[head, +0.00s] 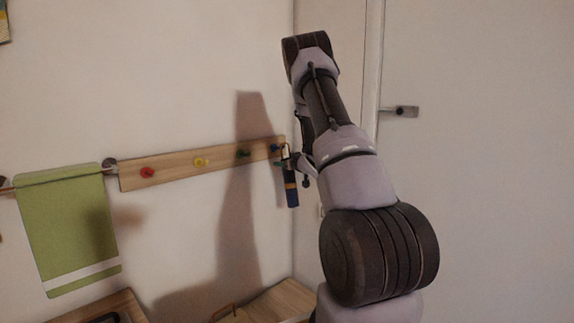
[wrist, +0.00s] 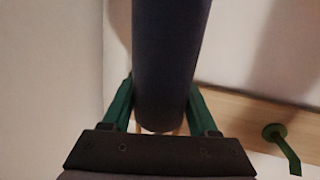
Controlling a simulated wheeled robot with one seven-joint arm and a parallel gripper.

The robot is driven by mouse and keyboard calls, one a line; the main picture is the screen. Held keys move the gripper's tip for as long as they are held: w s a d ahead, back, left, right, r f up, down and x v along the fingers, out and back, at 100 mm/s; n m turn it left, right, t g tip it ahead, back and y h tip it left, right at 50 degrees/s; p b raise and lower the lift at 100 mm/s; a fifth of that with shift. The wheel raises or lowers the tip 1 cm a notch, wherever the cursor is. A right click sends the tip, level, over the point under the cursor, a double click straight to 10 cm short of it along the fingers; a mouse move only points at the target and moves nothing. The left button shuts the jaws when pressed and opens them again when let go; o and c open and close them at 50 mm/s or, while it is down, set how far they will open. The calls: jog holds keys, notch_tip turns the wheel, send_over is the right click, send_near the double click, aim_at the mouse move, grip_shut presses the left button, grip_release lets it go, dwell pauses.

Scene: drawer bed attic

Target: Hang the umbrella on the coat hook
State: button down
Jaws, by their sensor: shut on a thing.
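A wooden coat rack (head: 180,167) is fixed to the wall, with red (head: 147,172), yellow (head: 201,162), green (head: 243,154) and blue (head: 275,147) hooks. My gripper (head: 289,163) is at the rack's right end, near the blue hook. It is shut on the umbrella (head: 291,194), a dark blue, upright roll with a yellowish band. In the wrist view the umbrella (wrist: 168,55) fills the space between the green fingers, and the green hook (wrist: 275,132) shows to the right. I cannot tell whether the umbrella touches the rack; its top is partly hidden.
A green towel (head: 68,230) hangs from a rail at the left. A door with a handle (head: 400,111) is at the right, close behind my arm. Wooden furniture (head: 280,303) stands below the rack. The wall just below the rack is clear.

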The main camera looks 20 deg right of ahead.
jog(key=shift+w+a+f, duration=0.15)
jog(key=shift+w+a, duration=0.05)
jog(key=shift+w, duration=0.35)
jog(key=shift+w+a+f, duration=0.15)
jog(key=shift+w+f, duration=0.05)
jog(key=shift+w, duration=0.3)
jog(key=shift+w+a+f, duration=0.15)
jog(key=shift+w+a, duration=0.05)
jog(key=shift+w, duration=0.35)
jog(key=shift+c, duration=0.4)
grip_release()
jog(key=shift+a, duration=0.1)
